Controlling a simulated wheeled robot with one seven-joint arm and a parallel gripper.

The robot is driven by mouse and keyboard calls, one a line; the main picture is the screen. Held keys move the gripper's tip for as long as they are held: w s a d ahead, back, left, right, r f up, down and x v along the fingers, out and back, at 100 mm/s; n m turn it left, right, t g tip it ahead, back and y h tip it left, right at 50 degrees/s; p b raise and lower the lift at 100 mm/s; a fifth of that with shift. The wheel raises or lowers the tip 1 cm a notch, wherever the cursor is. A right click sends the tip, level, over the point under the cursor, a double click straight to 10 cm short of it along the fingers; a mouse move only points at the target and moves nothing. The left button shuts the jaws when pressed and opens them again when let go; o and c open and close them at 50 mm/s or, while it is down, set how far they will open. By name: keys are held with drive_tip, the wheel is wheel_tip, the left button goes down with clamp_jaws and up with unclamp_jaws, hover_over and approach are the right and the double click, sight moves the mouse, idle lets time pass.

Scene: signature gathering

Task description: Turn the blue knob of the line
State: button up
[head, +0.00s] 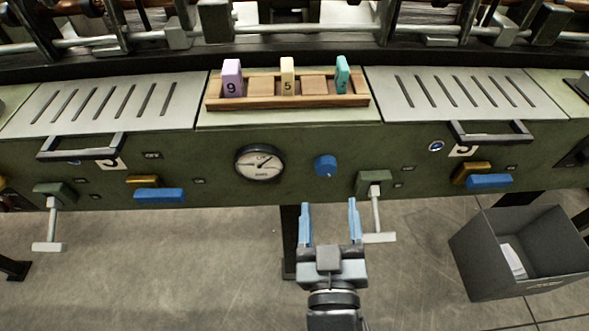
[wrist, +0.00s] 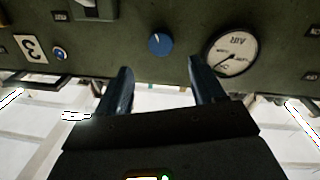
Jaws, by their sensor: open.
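The blue knob (head: 325,166) is a small round dial on the green front panel of the line, just right of the white air gauge (head: 259,163). In the wrist view the blue knob (wrist: 160,44) is ahead of my fingers and roughly between them, with the gauge (wrist: 232,53) to its right. My gripper (head: 329,217) is open and empty, below the knob and apart from it in the head view. Its two blue fingers (wrist: 159,85) also show in the wrist view. Nothing hides the knob.
A T-handled lever (head: 376,210) hangs right of my gripper, and another lever (head: 51,222) hangs at left. Blue handles (head: 159,195) and black bars stick out of the panel. A wooden rack (head: 288,97) holds numbered tiles on top. A grey bin (head: 481,263) stands on the floor at right.

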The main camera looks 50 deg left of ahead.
sight(326, 170)
drive_tip(key=x, duration=0.7)
drive_tip(key=shift+w+a, duration=0.25)
drive_tip(key=shift+a, duration=0.15)
drive_tip(key=c, duration=1.1)
